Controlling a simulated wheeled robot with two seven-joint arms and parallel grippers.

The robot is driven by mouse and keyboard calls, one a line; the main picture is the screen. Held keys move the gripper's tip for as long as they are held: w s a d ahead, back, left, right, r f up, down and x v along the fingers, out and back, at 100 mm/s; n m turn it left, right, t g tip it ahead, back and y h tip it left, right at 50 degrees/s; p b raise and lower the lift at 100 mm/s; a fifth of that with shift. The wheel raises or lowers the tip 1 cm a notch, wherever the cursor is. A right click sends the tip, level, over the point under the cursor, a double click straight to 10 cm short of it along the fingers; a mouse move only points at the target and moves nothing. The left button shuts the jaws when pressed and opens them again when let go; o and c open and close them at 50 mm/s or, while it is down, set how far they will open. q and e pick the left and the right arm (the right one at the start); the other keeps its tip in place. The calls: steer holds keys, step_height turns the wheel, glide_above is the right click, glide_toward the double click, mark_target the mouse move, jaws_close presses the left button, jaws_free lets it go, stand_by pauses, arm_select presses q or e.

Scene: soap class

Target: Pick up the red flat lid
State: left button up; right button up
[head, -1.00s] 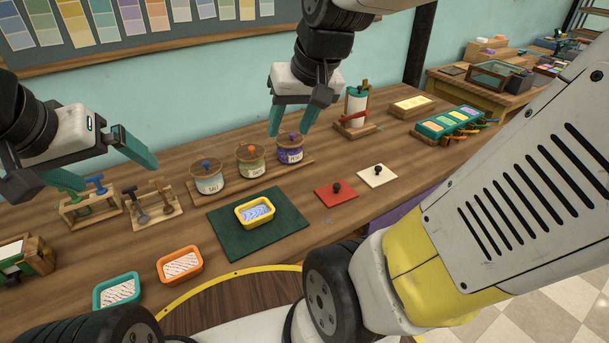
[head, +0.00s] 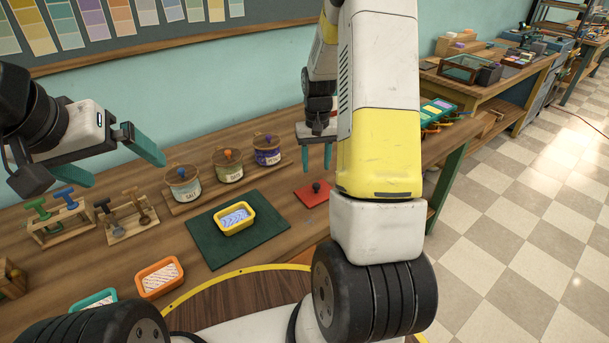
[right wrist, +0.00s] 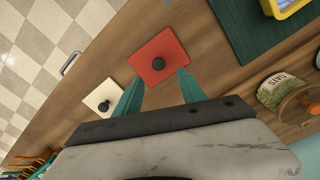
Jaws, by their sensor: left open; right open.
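The red flat lid (head: 313,194) is a square plate with a dark knob, lying on the wooden table right of the dark green mat. It also shows in the right wrist view (right wrist: 153,63), just beyond the fingertips. My right gripper (head: 317,165) is open and empty above and behind the lid; in the right wrist view its teal fingers (right wrist: 158,85) point at the lid's near edge. Part of the lid's right side is close to my right arm in the head view. My left gripper (head: 110,168) is open and empty over the table's left part, far from the lid.
A cream lid (right wrist: 102,102) lies beside the red one, hidden behind my arm in the head view. The green mat (head: 273,230) holds a yellow tray (head: 250,223). Several labelled jars, including a salt jar (head: 184,186), stand behind. An orange tray (head: 159,288) is front left.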

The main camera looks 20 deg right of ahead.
mark_target(317, 184)
steer(key=f, duration=0.7)
steer(key=shift+s+d+f, duration=0.1)
steer(key=shift+s+f, duration=0.1)
jaws_close()
